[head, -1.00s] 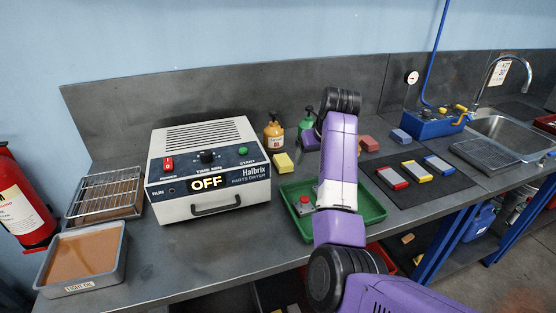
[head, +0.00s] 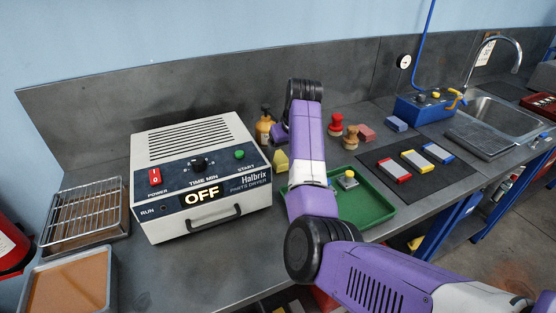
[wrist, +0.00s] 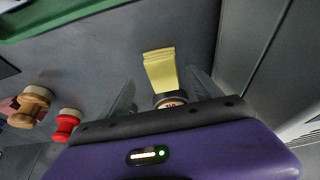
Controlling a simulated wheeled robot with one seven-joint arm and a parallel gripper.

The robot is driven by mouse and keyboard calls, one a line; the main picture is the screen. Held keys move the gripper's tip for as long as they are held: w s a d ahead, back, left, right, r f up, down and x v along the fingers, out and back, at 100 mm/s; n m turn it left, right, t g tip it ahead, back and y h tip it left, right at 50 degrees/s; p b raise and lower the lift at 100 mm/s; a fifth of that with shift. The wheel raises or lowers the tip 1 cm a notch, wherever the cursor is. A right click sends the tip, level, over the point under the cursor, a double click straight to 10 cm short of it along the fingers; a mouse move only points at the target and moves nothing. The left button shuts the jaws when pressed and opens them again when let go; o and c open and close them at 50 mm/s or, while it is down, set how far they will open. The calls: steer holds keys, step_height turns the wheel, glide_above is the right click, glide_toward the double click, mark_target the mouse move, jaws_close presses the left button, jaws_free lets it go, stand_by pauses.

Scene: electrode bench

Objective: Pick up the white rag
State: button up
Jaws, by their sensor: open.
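I can make out no white rag in either view; my arm hides part of the bench in the head view. In the wrist view my gripper (wrist: 160,90) is open, its two dark fingers apart. A yellow block or folded pad (wrist: 160,68) shows beyond the fingers, with the top of a bottle (wrist: 170,99) nearer, between them. I cannot tell that either is touched. In the head view the yellow piece (head: 281,160) lies right of the dryer, near the amber bottle (head: 264,127). The fingers are hidden there.
The parts dryer (head: 200,180), reading OFF, stands at left. A green tray (head: 375,212) lies at the front, with red (head: 336,125) and brown (head: 351,138) knobbed pieces behind it. A dark mat (head: 382,156) holds coloured blocks. The back panel (head: 130,92) bounds the bench.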

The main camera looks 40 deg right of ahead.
mark_target(281, 158)
steer(key=shift+w+a+x, duration=0.1)
steer(key=shift+x, duration=0.9)
steer(key=shift+w+a+x, duration=0.1)
steer(key=shift+w+x, duration=0.05)
steer(key=shift+x, duration=0.8)
steer(key=c, duration=1.6)
steer(key=shift+d+r, duration=0.1)
steer(key=shift+r, duration=0.05)
steer(key=shift+d+r, duration=0.15)
steer(key=shift+r, duration=0.05)
step_height(281, 158, up, 6)
steer(key=shift+r+b, duration=0.2)
steer(key=shift+b, duration=0.4)
steer(key=s+d+b, duration=0.1)
steer(key=d, duration=0.5)
steer(key=s+d+b, duration=0.1)
steer(key=s+d, duration=0.1)
steer(key=d, duration=0.4)
steer(key=s+d+b, duration=0.1)
steer(key=s+d, duration=0.1)
steer(key=d, duration=0.4)
steer(key=shift+s+d, duration=0.25)
steer(key=shift+d, duration=0.15)
